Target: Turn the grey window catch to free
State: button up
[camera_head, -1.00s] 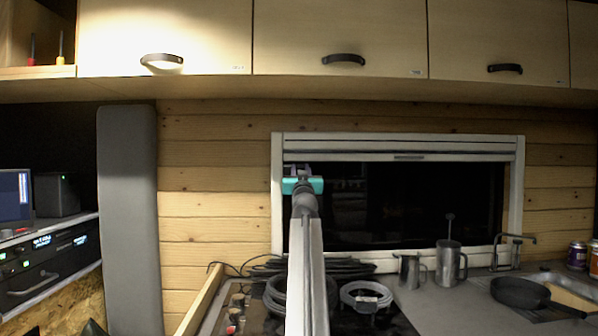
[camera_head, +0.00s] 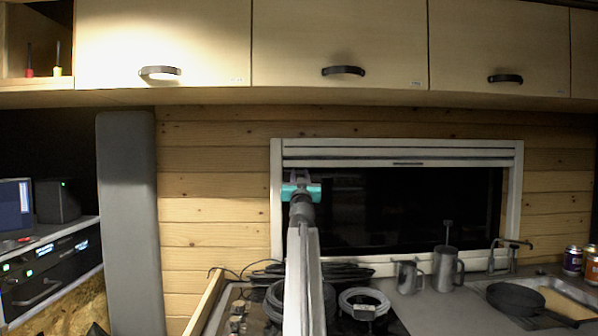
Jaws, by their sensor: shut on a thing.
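My gripper (camera_head: 301,178) is at the upper left of the dark window (camera_head: 405,208), just inside its white frame (camera_head: 277,215). My teal gripper body and arm stand in front of the spot where the fingers meet the window, so the grey catch is hidden or too small to make out. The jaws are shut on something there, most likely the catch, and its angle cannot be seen.
Overhead cupboards (camera_head: 340,40) run above the window. A grey padded panel (camera_head: 127,220) stands at the left.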

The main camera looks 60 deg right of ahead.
jog(key=shift+w+r+m+g+h+p, duration=0.2)
jog(key=shift+m+p, duration=0.3)
jog(key=shift+p, duration=1.85)
jog(key=shift+s+f+m+g+h+p, duration=0.1)
jog(key=shift+m+g+p, duration=0.3)
jog(key=shift+p, duration=2)
jog(key=shift+w+r+m+g+h+p, duration=0.15)
jog(key=shift+m+p, duration=0.45)
jog(key=shift+p, duration=1.75)
jog(key=m+p, duration=0.1)
jog(key=p, duration=0.4)
jog(key=shift+a+m+g, duration=0.1)
jog(key=shift+m+g, duration=0.2)
jog(key=shift+g, duration=0.05)
jog(key=shift+f+m+p, duration=0.2)
jog(key=shift+m+p, duration=0.3)
jog(key=shift+p, duration=0.6)
jog(key=shift+f, duration=0.1)
jog(key=o, duration=1)
jog(key=shift+s, duration=0.1)
jog(key=shift+o, duration=0.2)
jog(key=shift+a, duration=0.1)
jog(key=shift+a, duration=0.1)
jog(key=b+v, duration=0.3)
jog(key=v, duration=1)
jog(key=shift+a, duration=0.3)
jog(key=shift+f, duration=0.1)
jog(key=shift+c, duration=0.2)
